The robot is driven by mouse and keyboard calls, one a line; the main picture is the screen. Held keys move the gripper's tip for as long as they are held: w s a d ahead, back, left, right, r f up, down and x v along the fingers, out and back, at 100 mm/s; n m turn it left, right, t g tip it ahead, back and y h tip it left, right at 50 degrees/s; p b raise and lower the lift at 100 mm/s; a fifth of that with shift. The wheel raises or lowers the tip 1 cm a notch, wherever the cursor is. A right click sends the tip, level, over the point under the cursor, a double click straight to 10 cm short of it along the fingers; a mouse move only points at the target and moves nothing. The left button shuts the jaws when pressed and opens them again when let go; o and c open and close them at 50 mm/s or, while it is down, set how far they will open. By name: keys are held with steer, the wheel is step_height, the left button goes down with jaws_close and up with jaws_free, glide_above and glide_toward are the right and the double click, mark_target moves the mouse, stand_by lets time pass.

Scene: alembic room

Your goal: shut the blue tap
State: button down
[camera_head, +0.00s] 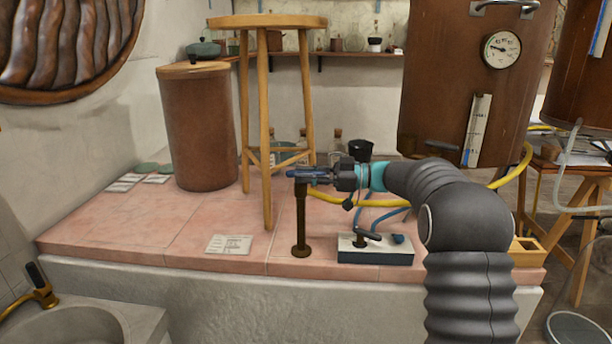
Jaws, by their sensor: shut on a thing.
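My gripper (300,174) reaches leftward over the pink tiled bench and is shut at the top of a dark bronze upright pipe (301,222). The pipe stands upright on a round foot near the bench's front edge.
A wooden stool (266,21) stands close behind my gripper. A small block (375,256) with a black lever and a blue knob sits right of the pipe. A yellow hose (345,201) and blue tubes run nearby. A card (229,244) lies left.

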stand_by(0.4)
steer(key=c, duration=1.1)
jaws_free()
steer(key=shift+a, duration=0.1)
steer(key=d, duration=1.2)
steer(key=shift+r, duration=0.1)
